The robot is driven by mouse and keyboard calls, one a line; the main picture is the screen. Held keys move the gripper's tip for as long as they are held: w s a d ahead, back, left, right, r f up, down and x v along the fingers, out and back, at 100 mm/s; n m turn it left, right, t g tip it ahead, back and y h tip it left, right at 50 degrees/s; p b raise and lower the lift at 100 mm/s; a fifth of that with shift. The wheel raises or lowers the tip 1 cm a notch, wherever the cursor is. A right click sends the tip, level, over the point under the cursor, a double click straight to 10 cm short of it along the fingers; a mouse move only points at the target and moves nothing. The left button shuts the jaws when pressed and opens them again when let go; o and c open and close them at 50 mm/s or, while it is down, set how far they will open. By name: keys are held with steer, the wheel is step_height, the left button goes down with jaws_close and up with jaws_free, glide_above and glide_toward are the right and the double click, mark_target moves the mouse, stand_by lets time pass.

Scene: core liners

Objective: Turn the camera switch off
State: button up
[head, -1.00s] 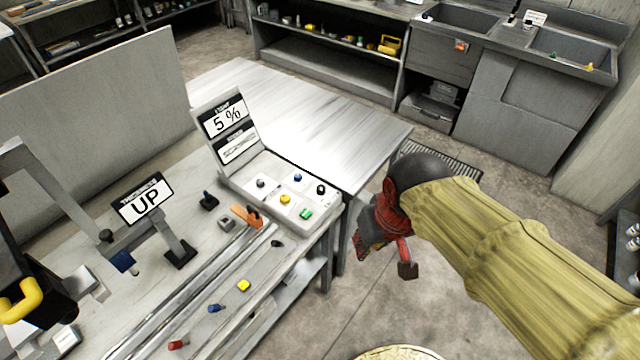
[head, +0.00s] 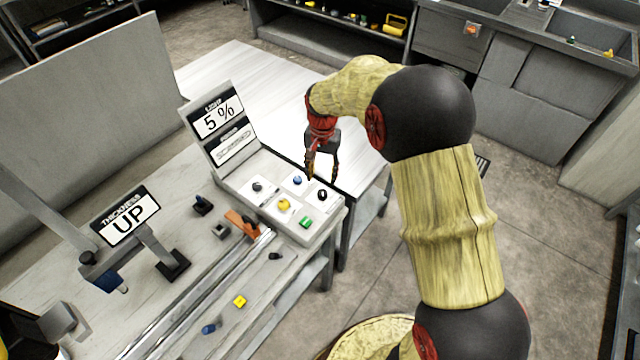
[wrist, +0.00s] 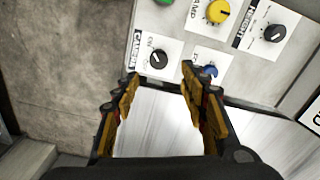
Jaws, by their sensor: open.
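The camera switch is a black rotary knob with a white pointer line on a white plate marked CAMERA. It shows in the wrist view (wrist: 158,58) and at the right corner of the control panel in the head view (head: 322,195). The pointer's setting is too small to read surely; "ON" seems printed beside it. My gripper (head: 322,177) is open and empty above the panel's back right edge, beside the switch. In the wrist view my gripper (wrist: 160,73) has its fingertips spread at either side below the knob, apparently not touching it.
On the panel (head: 245,168) are a blue knob (head: 297,180), a yellow knob (head: 284,204), a green button (head: 305,222) and another black knob (head: 257,187). An upright display (head: 217,122) reads 5 %. A bare table (head: 235,75) lies behind.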

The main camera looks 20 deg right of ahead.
mark_target(322, 193)
steer(key=shift+s, duration=0.25)
steer(key=shift+f, duration=0.35)
step_height(322, 193, down, 7)
steer(key=shift+f+b, duration=0.1)
steer(key=shift+b, duration=0.7)
steer(key=shift+c, duration=0.9)
jaws_close()
